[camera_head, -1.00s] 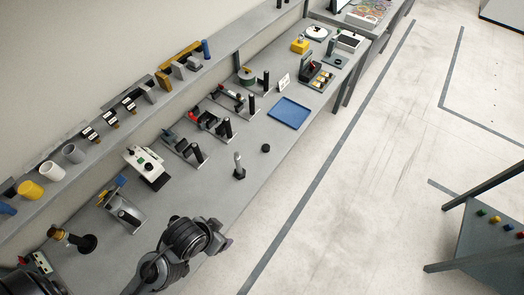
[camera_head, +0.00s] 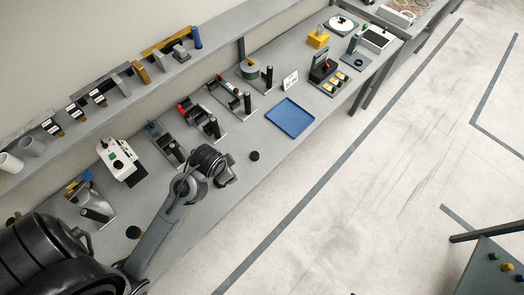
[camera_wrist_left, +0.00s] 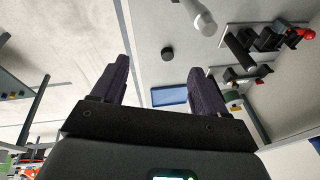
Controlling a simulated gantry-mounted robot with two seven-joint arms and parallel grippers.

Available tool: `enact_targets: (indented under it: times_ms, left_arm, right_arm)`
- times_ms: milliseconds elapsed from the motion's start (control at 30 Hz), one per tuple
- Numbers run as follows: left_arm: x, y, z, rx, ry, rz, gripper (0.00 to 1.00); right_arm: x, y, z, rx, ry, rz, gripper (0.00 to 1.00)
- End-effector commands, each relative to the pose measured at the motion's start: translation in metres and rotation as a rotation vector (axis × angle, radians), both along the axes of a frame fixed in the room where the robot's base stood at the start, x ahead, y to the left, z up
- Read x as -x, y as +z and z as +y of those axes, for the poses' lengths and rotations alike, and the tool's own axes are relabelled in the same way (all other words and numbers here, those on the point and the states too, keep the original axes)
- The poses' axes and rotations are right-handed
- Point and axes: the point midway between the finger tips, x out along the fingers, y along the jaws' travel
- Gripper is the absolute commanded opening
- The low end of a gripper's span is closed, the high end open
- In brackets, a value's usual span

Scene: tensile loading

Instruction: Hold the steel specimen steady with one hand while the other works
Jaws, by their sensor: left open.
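A pale grey, metallic-looking rod (camera_wrist_left: 198,17), perhaps the steel specimen, is cut off by the top edge of the left wrist view. It lies beyond my left gripper's fingertips and apart from them. In the head view it is hidden behind my left gripper (camera_head: 230,178), which is above the bench (camera_head: 225,222). In the left wrist view that gripper (camera_wrist_left: 162,75) is open, with nothing between its two dark fingers. My right gripper is not in view.
A small black disc (camera_head: 254,156) and a blue tray (camera_head: 290,118) lie on the bench beyond my left gripper. Fixtures with black posts (camera_head: 213,127) stand along the back, near a white device (camera_head: 118,158). The bench front around the disc is clear.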

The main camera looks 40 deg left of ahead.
Motion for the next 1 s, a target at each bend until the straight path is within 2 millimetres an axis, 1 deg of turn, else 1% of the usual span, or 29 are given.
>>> enact_targets:
  times_ms: [33, 200, 300, 400, 533, 700, 867, 1000]
  left_arm:
    - [-0.013, -0.015, 0.013, -0.009, -0.013, 0.007, 0.74]
    - [-0.054, -0.048, 0.055, -0.018, -0.097, 0.044, 0.74]
    - [-0.078, -0.070, 0.077, 0.008, -0.169, 0.066, 0.74]
    - [-0.101, -0.089, 0.089, 0.054, -0.255, 0.073, 0.74]
    - [-0.126, -0.109, 0.092, 0.122, -0.373, 0.062, 0.74]
    - [-0.151, -0.124, 0.084, 0.197, -0.507, 0.026, 0.74]
    - [-0.165, -0.130, 0.075, 0.238, -0.587, -0.003, 0.74]
    - [-0.169, -0.131, 0.072, 0.251, -0.614, -0.014, 0.74]
  right_arm:
    - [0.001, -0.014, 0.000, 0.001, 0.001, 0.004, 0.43]
    - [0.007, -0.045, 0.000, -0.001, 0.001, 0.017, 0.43]
    - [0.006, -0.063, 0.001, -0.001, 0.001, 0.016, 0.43]
    - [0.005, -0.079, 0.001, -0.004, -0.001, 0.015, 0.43]
    - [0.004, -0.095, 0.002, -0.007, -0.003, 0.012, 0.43]
    - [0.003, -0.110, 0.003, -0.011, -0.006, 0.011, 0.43]
    - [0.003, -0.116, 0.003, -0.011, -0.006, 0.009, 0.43]
    - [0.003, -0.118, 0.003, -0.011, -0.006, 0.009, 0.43]
